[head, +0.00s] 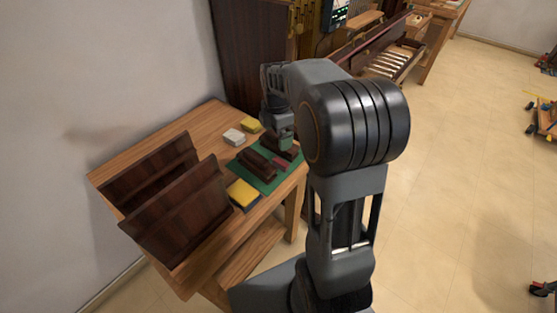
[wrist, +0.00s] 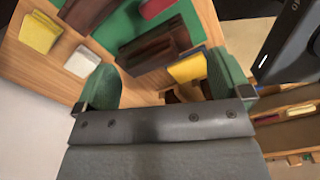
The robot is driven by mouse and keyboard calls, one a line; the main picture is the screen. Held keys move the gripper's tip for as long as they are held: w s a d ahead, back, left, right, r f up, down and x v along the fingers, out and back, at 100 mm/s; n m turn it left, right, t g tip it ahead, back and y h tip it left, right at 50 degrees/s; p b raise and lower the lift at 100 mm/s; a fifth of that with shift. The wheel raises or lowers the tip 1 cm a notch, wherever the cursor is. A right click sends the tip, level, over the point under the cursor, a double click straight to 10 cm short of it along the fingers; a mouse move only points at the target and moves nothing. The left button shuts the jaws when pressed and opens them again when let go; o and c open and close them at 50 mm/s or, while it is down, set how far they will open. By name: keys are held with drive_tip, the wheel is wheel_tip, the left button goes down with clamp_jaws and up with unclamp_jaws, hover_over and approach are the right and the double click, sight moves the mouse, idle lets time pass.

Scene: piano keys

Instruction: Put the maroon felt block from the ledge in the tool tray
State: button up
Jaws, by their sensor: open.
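A second maroon piece (wrist: 266,119) sits on a wooden shelf-like surface at lower right in the wrist view; I cannot tell whether this is the ledge. My gripper (head: 284,138) is over the far right part of the table. In the wrist view its green-padded fingers (wrist: 165,82) are apart, with nothing between them. I cannot identify the tool tray for certain.
The wooden table (head: 150,155) carries a dark brown two-panel rack (head: 182,215) at the left. A white block (head: 234,137), a yellow block (head: 250,125) and a yellow-topped dark block (head: 243,193) stand around the mat. A dark cabinet (head: 248,50) rises behind.

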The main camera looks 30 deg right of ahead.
sight(280, 163)
drive_tip(key=f+n, duration=0.1)
drive_tip(key=f, duration=0.3)
drive_tip(key=f+n+b, duration=0.1)
drive_tip(key=f+n, duration=0.1)
drive_tip(key=f, duration=0.2)
drive_tip(key=f+n, duration=0.1)
drive_tip(key=f, duration=0.4)
drive_tip(key=shift+s+d+f+n, duration=0.1)
drive_tip(key=shift+s+d+n, duration=0.05)
drive_tip(key=shift+d+n, duration=0.2)
drive_tip(key=shift+c, duration=0.3)
drive_tip(key=c, duration=1)
